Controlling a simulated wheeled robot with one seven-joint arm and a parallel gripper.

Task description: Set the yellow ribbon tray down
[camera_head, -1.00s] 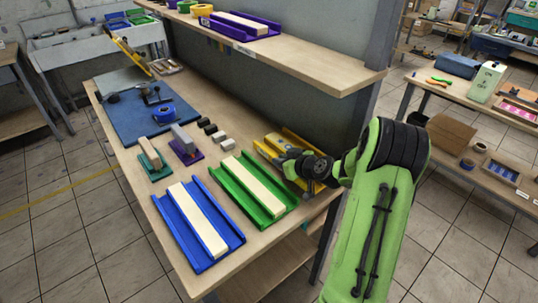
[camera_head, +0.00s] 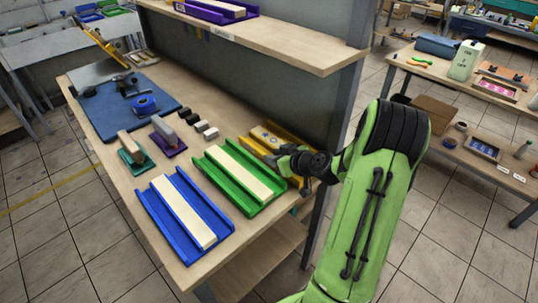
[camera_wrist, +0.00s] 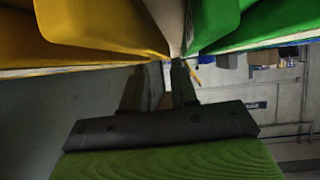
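The yellow ribbon tray (camera_head: 262,140) is at the back right of the bench, beside the green tray (camera_head: 217,155). It appears to be down at bench level, but its underside is hidden. My gripper (camera_head: 292,165) is at its near right end, and my wrist covers part of it. In the wrist view the yellow tray (camera_wrist: 95,25) is at upper left and the green tray (camera_wrist: 255,25) at upper right. My fingers (camera_wrist: 163,68) reach up between them at the yellow tray's edge. The fingertips are partly hidden, so I cannot tell whether they press on its wall.
A blue tray (camera_head: 160,218) with a pale strip lies left of the green tray. Several small blocks (camera_head: 203,127) sit behind. A shelf (camera_head: 270,42) overhangs the bench's back, with a post (camera_head: 338,130) near my arm.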

